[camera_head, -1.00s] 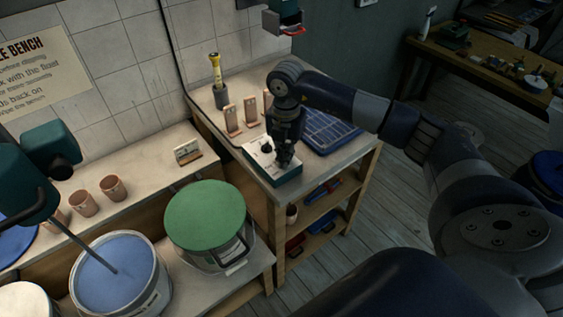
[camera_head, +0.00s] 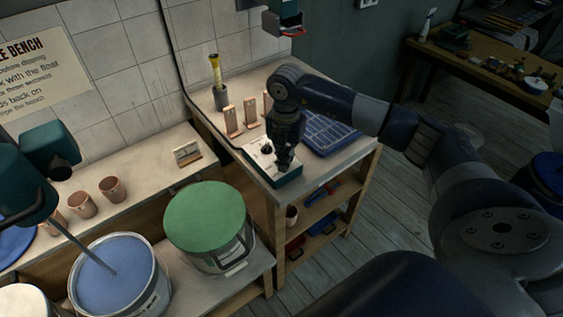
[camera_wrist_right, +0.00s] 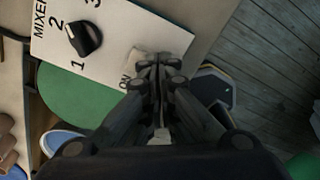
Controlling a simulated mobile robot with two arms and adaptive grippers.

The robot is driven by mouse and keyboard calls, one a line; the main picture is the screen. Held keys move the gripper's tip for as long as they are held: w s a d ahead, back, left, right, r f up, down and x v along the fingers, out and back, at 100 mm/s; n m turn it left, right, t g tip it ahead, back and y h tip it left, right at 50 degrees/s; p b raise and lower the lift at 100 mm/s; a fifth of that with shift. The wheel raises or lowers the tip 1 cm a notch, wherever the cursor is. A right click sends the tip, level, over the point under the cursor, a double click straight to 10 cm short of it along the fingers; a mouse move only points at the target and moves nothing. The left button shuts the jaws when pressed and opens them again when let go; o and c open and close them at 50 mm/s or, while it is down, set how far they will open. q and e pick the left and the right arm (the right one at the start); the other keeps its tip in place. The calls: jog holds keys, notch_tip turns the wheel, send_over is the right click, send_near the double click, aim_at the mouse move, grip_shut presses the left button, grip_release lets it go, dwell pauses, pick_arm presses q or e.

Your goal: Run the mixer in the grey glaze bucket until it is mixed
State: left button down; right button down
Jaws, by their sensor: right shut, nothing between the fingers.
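A metal bucket (camera_head: 158,284) of blue-grey glaze (camera_head: 105,281) stands at the lower left. The thin shaft (camera_head: 82,245) of the teal mixer (camera_head: 30,200) runs down into it. The mixer's control box (camera_head: 289,183) sits on the side bench, with a white top and teal sides. In the right wrist view its top has a black dial (camera_wrist_right: 85,38) marked 1, 2, 3 and a pale switch (camera_wrist_right: 143,62) by the word ON. My right gripper (camera_head: 284,168) is shut and empty, its fingertips at the switch; whether they touch is unclear. My left gripper is out of view.
A green-lidded bucket (camera_head: 205,217) stands beside the glaze bucket. Behind the box are upright tiles (camera_head: 231,121) and a yellow-handled tool in a holder (camera_head: 220,92). A blue tray (camera_head: 330,134) lies to its right. Terracotta cups (camera_head: 111,188) stand on the left bench.

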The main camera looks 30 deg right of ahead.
jog(key=shift+r+p, duration=2.15)
jog(key=shift+r, duration=1.2)
